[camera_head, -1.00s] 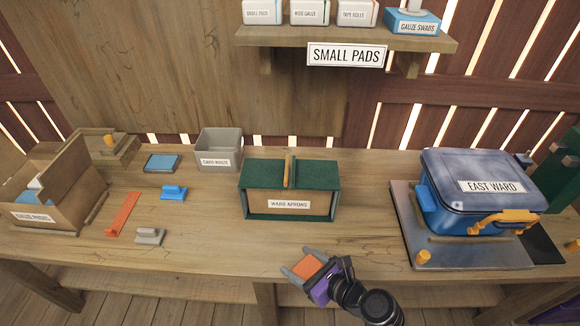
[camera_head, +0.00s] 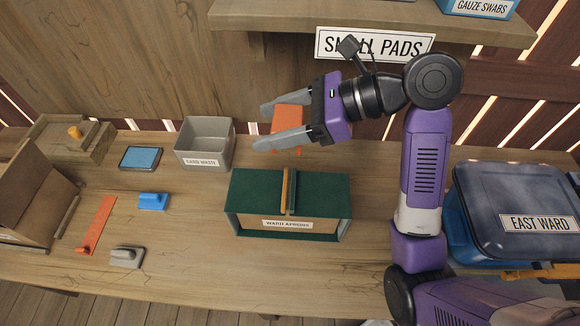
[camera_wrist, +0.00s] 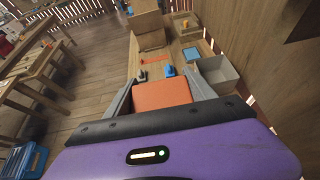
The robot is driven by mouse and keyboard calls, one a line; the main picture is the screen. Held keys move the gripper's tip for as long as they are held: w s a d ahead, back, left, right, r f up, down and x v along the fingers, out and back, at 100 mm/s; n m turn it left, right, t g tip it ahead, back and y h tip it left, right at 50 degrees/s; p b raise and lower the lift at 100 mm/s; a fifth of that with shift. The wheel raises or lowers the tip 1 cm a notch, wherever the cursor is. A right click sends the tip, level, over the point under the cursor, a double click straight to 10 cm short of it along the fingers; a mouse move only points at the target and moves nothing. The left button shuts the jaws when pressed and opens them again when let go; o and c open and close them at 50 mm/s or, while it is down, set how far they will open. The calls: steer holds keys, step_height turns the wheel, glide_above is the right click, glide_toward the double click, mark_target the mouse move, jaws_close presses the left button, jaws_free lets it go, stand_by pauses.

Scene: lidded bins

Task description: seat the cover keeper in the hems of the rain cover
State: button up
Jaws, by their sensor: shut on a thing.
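The green rain cover (camera_head: 250,190) lies over the box labelled WARD APRONS in the middle of the bench. Its two halves meet at a raised seam, where a narrow tan strip (camera_head: 285,190) stands upright. My gripper (camera_head: 262,127) is shut on an orange block, probably the cover keeper (camera_head: 287,118), which lies between the grey fingers. They appear raised above and behind the covered box, apart from it. The wrist view shows the orange block (camera_wrist: 162,94) between both fingers, with its far end free. The box is out of sight there.
A grey CARD WASTE bin (camera_head: 205,145) stands behind and left of the covered box. A red-orange strip (camera_head: 96,225), a blue piece (camera_head: 153,201) and a grey piece (camera_head: 127,257) lie at left. The blue EAST WARD bin (camera_head: 515,205) stands right. A shelf (camera_head: 375,22) overhangs above.

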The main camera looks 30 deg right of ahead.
mark_target(278, 191)
steer(key=shift+w+r, duration=0.1)
steer(key=shift+r, duration=0.15)
step_height(278, 191, down, 20)
steer(key=shift+r+b, duration=0.2)
steer(key=shift+b, duration=0.45)
steer(key=o, duration=1.4)
steer(key=shift+f, duration=0.1)
steer(key=shift+c, duration=0.2)
steer(key=v, duration=1.2)
steer(key=shift+w+d, duration=0.1)
steer(key=shift+w, duration=0.1)
